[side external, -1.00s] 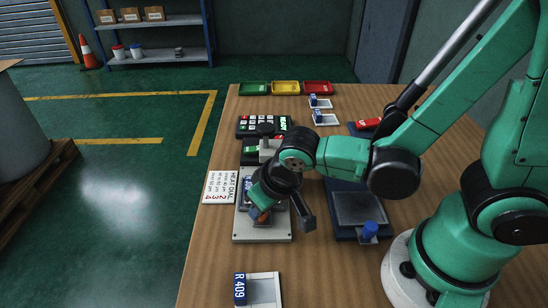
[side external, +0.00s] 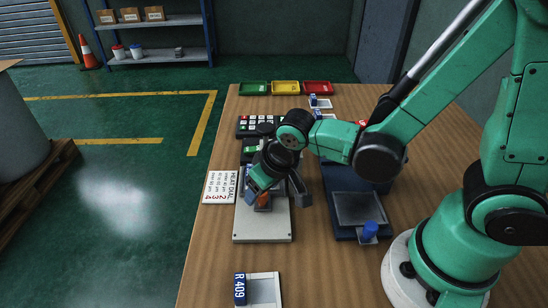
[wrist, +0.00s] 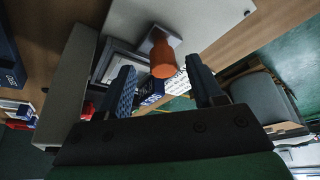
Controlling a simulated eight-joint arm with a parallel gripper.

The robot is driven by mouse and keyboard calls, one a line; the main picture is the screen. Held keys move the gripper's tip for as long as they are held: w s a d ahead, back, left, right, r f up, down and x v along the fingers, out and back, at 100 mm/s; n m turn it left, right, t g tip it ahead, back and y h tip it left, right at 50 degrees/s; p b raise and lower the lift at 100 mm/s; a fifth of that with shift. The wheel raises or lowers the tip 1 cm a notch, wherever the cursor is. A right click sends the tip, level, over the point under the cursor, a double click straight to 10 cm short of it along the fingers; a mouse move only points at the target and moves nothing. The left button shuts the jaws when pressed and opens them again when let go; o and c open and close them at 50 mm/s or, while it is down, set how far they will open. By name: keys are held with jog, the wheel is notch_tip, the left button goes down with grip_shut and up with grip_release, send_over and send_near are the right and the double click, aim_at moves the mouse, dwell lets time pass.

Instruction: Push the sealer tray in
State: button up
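The sealer tray (wrist: 178,38) is a small grey slide with an orange knob (wrist: 160,56), set over a pale base plate (side external: 262,226). In the side view the orange knob (side external: 263,199) shows low beside my gripper (side external: 277,192), which hides most of the tray and sealer. In the wrist view my gripper (wrist: 162,75) is open. Its two dark fingers stand wide apart, with the knob between or just beyond their tips and gaps on both sides. I cannot tell whether anything touches the knob. The front of the base plate is bare.
A heat dial card (side external: 219,187) lies left of the plate. A dark keypad unit (side external: 252,126) stands behind. A navy device (side external: 357,210) with a blue knob is to the right. A blue-labelled white tray (side external: 264,289) is at the front. Wood between them is clear.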

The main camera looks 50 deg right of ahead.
jog(key=shift+v, duration=2.8)
jog(key=d+r+t, duration=0.2)
jog(key=d+r, duration=0.3)
jog(key=d, duration=0.2)
jog(key=shift+s+r+t, duration=0.15)
jog(key=shift+s+t, duration=0.15)
jog(key=shift+s, duration=0.05)
